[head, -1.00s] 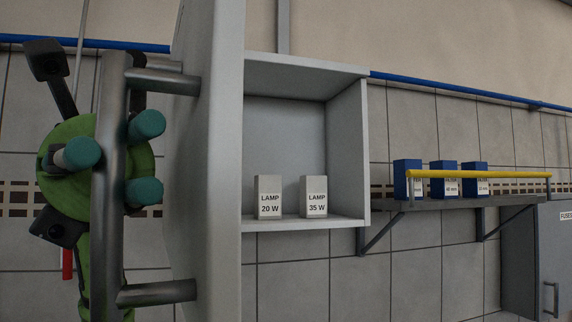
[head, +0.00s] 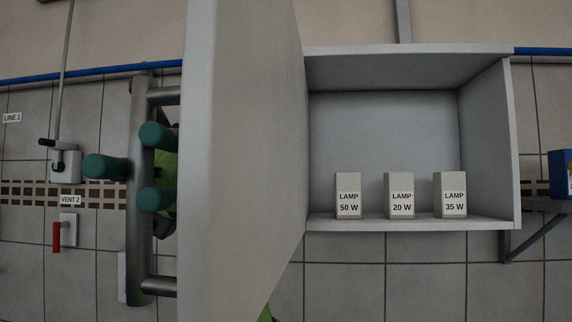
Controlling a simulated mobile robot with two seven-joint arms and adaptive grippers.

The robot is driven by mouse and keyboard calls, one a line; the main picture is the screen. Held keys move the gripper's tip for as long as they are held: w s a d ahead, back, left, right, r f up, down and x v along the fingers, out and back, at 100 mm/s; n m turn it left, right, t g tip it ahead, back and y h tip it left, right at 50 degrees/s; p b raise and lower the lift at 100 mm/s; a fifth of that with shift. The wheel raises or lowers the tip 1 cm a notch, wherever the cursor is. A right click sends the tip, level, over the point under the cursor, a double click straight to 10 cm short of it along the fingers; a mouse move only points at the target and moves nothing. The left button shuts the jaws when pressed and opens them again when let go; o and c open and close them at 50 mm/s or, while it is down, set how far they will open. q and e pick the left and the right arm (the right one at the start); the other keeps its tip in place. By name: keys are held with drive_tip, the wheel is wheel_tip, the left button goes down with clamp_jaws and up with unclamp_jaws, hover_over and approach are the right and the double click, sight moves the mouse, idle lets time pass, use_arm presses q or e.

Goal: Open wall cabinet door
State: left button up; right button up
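The wall cabinet door (head: 240,160) stands wide open, seen nearly edge-on at the left of the cabinet (head: 410,55). Its upright metal bar handle (head: 139,230) is on the door's outer face, at the left. My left gripper (head: 137,167) has its teal fingers on both sides of the bar, one at the left and two at the right, and looks closed on it. The bar and door hide much of the gripper's green body and arm. My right gripper is not in view.
Inside the cabinet stand three lamp boxes: 50 W (head: 348,195), 20 W (head: 400,195) and 35 W (head: 450,195). A switch (head: 65,163) and a red lever (head: 57,237) are on the wall at left. A blue box (head: 562,173) is at the right edge.

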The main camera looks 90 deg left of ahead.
use_arm(q)
drive_tip(key=shift+o, duration=0.5)
drive_tip(key=shift+a, duration=0.15)
drive_tip(key=a, duration=1.1)
drive_tip(key=shift+s+a, duration=0.25)
drive_tip(key=shift+a, duration=0.1)
